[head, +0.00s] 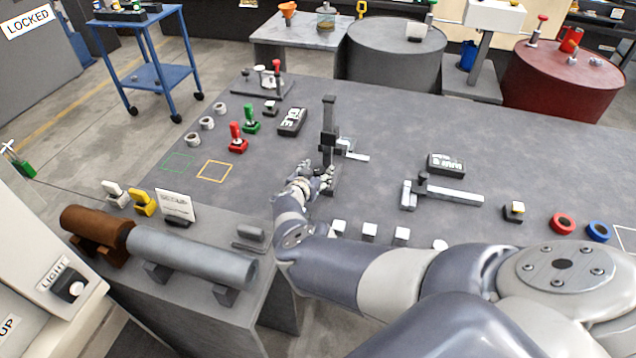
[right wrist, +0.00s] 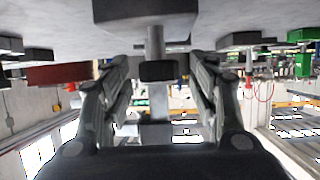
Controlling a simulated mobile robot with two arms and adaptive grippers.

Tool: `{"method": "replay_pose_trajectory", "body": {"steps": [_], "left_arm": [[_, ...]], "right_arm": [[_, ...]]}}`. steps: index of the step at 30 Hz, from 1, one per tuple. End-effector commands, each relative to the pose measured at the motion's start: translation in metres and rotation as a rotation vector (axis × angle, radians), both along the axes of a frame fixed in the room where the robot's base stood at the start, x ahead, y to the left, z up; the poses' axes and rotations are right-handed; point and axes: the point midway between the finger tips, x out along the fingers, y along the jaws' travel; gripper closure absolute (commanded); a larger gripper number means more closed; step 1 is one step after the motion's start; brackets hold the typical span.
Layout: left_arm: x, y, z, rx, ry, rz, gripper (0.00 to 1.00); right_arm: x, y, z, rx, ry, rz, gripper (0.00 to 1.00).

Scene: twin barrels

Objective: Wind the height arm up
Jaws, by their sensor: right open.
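A height gauge with an upright dark post (head: 328,118) stands on the grey table; I take it to hold the height arm. A light, step-shaped arm (head: 352,151) sticks out to its right, low on the post. My right gripper (head: 326,175) is at the foot of the post, partly hiding its base. In the right wrist view, which looks upside down, my open right gripper (right wrist: 160,72) has a finger on each side of a dark knob (right wrist: 159,71) on a short shaft. I cannot tell whether the fingers touch it. My left gripper is out of view.
A caliper-like tool (head: 450,194) lies right of the post on the table. Dark labelled blocks stand behind it (head: 446,164) and left of the post (head: 292,122). Several pale cubes (head: 369,231) line the front edge near my forearm. Red and green handled pieces (head: 237,138) stand left.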

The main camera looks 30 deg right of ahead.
Motion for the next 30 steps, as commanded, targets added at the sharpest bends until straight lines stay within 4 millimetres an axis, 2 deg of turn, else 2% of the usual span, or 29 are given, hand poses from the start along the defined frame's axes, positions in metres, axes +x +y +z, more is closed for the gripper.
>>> {"method": "replay_pose_trajectory", "body": {"steps": [7,12,19,30], "left_arm": [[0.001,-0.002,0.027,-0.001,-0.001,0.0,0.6],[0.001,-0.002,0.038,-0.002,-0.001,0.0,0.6],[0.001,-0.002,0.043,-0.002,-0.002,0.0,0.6],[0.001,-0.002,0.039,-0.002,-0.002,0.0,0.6]], "right_arm": [[-0.004,-0.003,0.005,-0.005,0.006,0.122,0.45],[-0.005,-0.004,0.003,-0.006,0.005,0.221,0.45],[-0.005,-0.005,0.001,-0.005,0.005,0.32,0.45],[-0.006,-0.008,-0.001,-0.006,0.003,0.451,0.45]]}}
